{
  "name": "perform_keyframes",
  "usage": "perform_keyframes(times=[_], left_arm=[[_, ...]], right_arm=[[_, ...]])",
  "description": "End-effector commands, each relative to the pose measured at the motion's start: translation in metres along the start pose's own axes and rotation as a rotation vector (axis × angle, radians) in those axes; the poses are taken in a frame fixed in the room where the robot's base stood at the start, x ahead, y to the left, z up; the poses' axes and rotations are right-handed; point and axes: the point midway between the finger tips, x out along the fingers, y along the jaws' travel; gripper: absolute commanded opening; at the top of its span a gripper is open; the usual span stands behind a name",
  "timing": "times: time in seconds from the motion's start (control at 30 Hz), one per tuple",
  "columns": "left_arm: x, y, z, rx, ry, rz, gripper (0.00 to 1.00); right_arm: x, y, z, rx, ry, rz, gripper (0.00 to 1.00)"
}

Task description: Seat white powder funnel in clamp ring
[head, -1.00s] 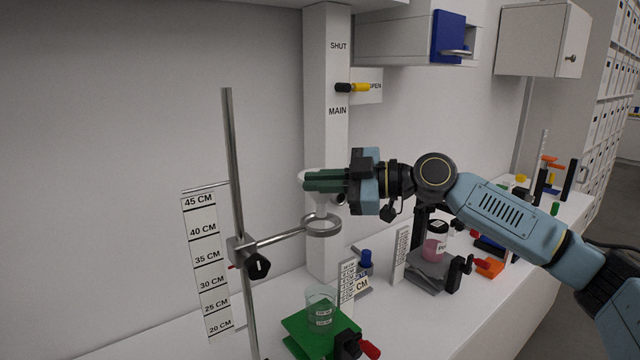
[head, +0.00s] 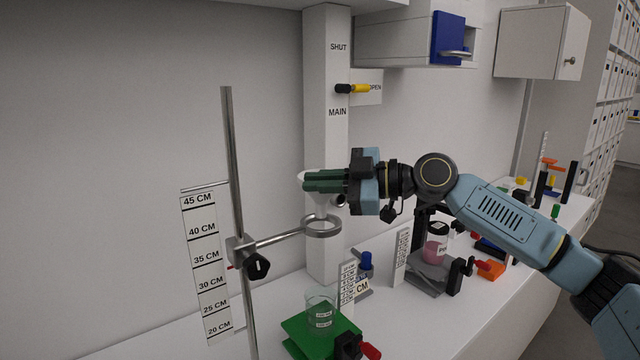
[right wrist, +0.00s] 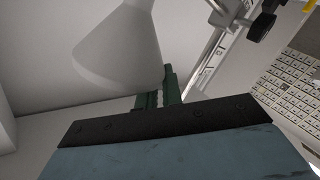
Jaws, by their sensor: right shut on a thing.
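The white powder funnel (head: 321,206) is partly hidden behind the green fingers of my right gripper (head: 318,181), which is shut on its upper part. The funnel's cone also fills the upper left of the right wrist view (right wrist: 120,45). The metal clamp ring (head: 323,234) sticks out to the right from a boss on the upright rod (head: 233,160). The funnel's narrow lower part is at the ring's opening in the head view. I cannot tell whether it is inside the ring or just above it. My left gripper is not in view.
Below the ring, a clear beaker (head: 320,310) stands on a green platform (head: 298,330). A height scale (head: 205,265) stands left of the rod. A jar with pink contents (head: 435,248) stands on a grey jack to the right, under my right arm. A white column (head: 326,140) rises behind.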

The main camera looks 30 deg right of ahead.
Motion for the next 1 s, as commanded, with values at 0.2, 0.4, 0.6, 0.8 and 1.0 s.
perform_keyframes(times=[0.2,0.4,0.6,0.8,1.0], left_arm=[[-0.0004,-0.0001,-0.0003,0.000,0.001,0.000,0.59],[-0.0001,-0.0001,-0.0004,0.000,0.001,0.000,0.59],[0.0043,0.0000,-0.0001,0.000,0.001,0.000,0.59],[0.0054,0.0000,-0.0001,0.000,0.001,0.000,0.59],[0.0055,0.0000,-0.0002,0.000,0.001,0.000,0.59]], right_arm=[[-0.0002,0.0005,-0.0006,-0.001,0.000,0.001,0.00],[-0.0002,0.0004,-0.0005,-0.001,0.000,0.001,0.00],[-0.0001,-0.0003,-0.0001,-0.001,0.000,0.002,0.00],[-0.0004,0.0002,-0.0006,0.000,-0.002,0.003,0.00],[-0.0004,0.0002,-0.0005,0.000,-0.002,0.004,0.00]])
